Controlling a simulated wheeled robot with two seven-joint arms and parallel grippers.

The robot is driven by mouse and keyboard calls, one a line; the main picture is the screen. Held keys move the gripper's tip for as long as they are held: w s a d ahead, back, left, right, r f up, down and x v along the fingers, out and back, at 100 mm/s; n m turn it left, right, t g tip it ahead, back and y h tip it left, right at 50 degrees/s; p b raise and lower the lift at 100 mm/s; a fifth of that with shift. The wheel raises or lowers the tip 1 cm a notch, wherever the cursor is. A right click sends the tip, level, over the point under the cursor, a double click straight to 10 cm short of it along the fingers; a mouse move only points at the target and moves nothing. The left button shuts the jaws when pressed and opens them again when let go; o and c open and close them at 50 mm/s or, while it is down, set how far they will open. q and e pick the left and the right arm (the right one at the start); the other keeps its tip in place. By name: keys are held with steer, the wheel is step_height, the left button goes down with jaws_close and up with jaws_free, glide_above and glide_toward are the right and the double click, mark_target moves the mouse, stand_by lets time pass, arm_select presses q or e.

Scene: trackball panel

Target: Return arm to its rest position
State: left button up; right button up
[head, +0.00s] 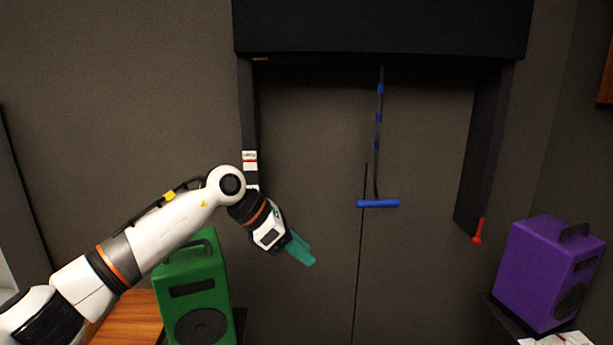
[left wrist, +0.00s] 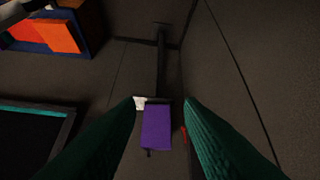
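My left arm (head: 150,240) comes in from the left in the head view, bent at a white joint, with its forearm pointing down and to the right. My left gripper (head: 303,253) has teal fingers and hangs in free air in front of the dark wall, right of the green speaker. In the left wrist view the two teal fingers of the left gripper (left wrist: 162,102) stand apart with nothing held between them. A purple speaker (left wrist: 156,128) shows beyond them, at a distance. My right gripper is in neither view.
A green speaker (head: 196,290) stands below my left forearm, beside a wooden surface (head: 130,316). A blue T-shaped handle (head: 378,203) hangs below a black overhead panel (head: 380,28). A red handle (head: 478,232) hangs at right, near the purple speaker (head: 545,272). The middle is open.

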arm_select(q)
steer(key=s+d+r+n+t+h, duration=0.1)
steer(key=s+d+n+h, duration=0.55)
steer(key=d+h, duration=0.35)
steer(key=a+f+n+t+y, duration=0.3)
steer(key=a+n+t+y, duration=0.6)
steer(key=n+t, duration=1.1)
steer(key=s+a+f+n+g+y, duration=0.2)
steer(key=a+f+n+g+y, duration=0.15)
steer(key=a+f+n, duration=0.35)
steer(key=s+a+f+n+g+y, duration=0.3)
steer(key=a+f+n+y, duration=0.3)
steer(key=n, duration=0.3)
steer(key=s+a+f+n+g, duration=0.3)
steer(key=s+f+g, duration=0.4)
steer(key=s, duration=0.6)
steer(key=s+a+f+n+g, duration=0.4)
steer(key=s+f+g, duration=0.2)
steer(key=s+f, duration=0.55)
steer(key=s+f+b, duration=0.1)
steer(key=s+f, duration=0.1)
steer(key=f, duration=1.2)
steer(key=s+f+b, duration=0.1)
steer(key=s+f, duration=0.1)
steer(key=f, duration=1.1)
steer(key=s+a+f+g, duration=0.2)
steer(key=s+f, duration=1.3)
steer(key=shift+a+m+b, duration=0.3)
steer(key=shift+m, duration=0.05)
